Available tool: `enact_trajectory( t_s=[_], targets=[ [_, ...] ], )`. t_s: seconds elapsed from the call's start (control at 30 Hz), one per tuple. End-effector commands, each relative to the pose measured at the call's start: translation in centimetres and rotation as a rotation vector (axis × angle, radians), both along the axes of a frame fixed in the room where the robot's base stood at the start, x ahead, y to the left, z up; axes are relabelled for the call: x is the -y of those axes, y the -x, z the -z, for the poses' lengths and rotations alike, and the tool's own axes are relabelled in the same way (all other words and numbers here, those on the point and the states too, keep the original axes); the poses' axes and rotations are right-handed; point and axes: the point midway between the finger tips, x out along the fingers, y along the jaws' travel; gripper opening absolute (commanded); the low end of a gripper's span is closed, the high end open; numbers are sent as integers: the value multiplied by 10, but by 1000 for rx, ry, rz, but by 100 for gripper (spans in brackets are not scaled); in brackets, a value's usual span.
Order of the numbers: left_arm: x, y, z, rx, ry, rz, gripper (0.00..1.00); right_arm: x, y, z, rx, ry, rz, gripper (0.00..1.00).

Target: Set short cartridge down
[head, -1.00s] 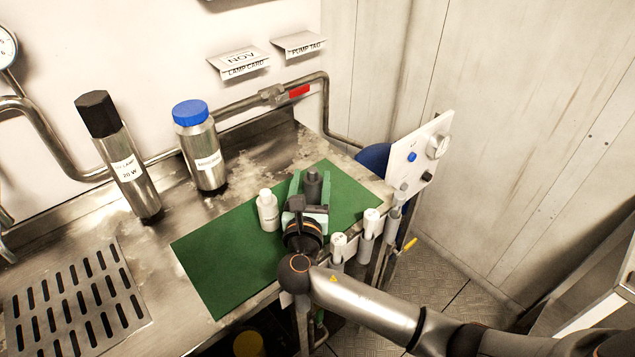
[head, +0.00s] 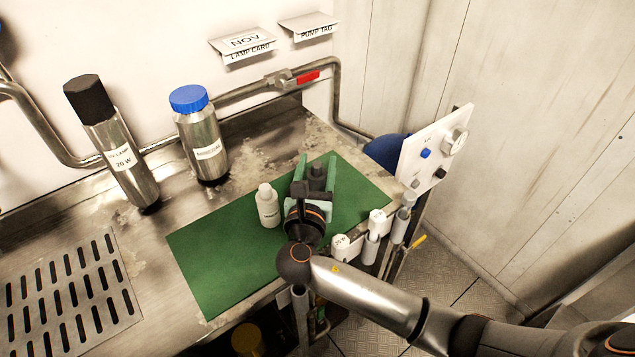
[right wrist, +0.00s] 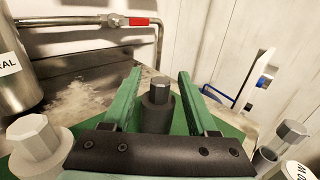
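A short dark grey cartridge (head: 317,172) with a narrower top stands upright on the green mat (head: 225,260). In the right wrist view the cartridge (right wrist: 157,108) is between the two green fingers of my right gripper (right wrist: 158,92). A gap shows on each side of it there, so the gripper looks open around it. Its base is hidden behind the dark gripper body. In the head view my right gripper (head: 317,180) reaches in from the front over the mat. My left gripper is not in view.
A white bottle (head: 267,206) stands close left of the gripper. White-capped tubes (head: 371,245) line the bench's front edge at right. A blue-capped steel bottle (head: 201,140) and black-capped UV lamp (head: 120,155) stand behind. The mat's left part is clear.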

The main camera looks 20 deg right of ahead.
Motion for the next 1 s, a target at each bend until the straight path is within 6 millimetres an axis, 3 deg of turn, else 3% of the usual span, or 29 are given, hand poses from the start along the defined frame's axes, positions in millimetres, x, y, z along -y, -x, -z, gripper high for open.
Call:
enact_trajectory(
  t_s=[0.07, 0.5, 1.0],
  targets=[
    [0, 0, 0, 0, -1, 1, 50, 0, 0, 0, 0, 0, 0, 48],
    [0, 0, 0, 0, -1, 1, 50, 0, 0, 0, 0, 0, 0, 0],
    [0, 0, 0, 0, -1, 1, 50, 0, 0, 0, 1, 0, 1, 0]
  ],
)
